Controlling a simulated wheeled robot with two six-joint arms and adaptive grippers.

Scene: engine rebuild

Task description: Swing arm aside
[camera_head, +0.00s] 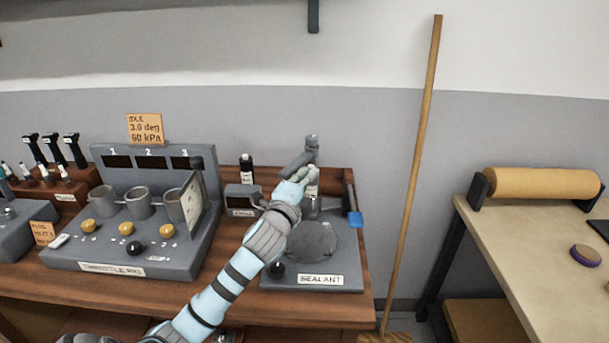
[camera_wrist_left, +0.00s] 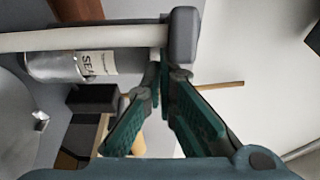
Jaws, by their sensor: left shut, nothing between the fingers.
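The sealant station (camera_head: 345,278) is a grey base with a "SEALANT" label and a dark round plate (camera_head: 318,238). A grey swing arm (camera_head: 297,164) stands above its back part; in the left wrist view its pale bar (camera_wrist_left: 90,39) ends in a grey block (camera_wrist_left: 183,38). A silver sealant tube (camera_wrist_left: 60,66) with a white label hangs beside the bar. My left gripper (camera_head: 302,176) is shut and empty, close by the arm. In the left wrist view its fingertips (camera_wrist_left: 163,75) are just below the block; contact cannot be told. My right gripper is not in view.
The throttle rig (camera_head: 195,262) with cups and knobs stands left of the station. A dark bottle (camera_head: 246,168) and a small grey box (camera_head: 241,198) stand behind. A broom handle (camera_head: 412,170) leans on the wall.

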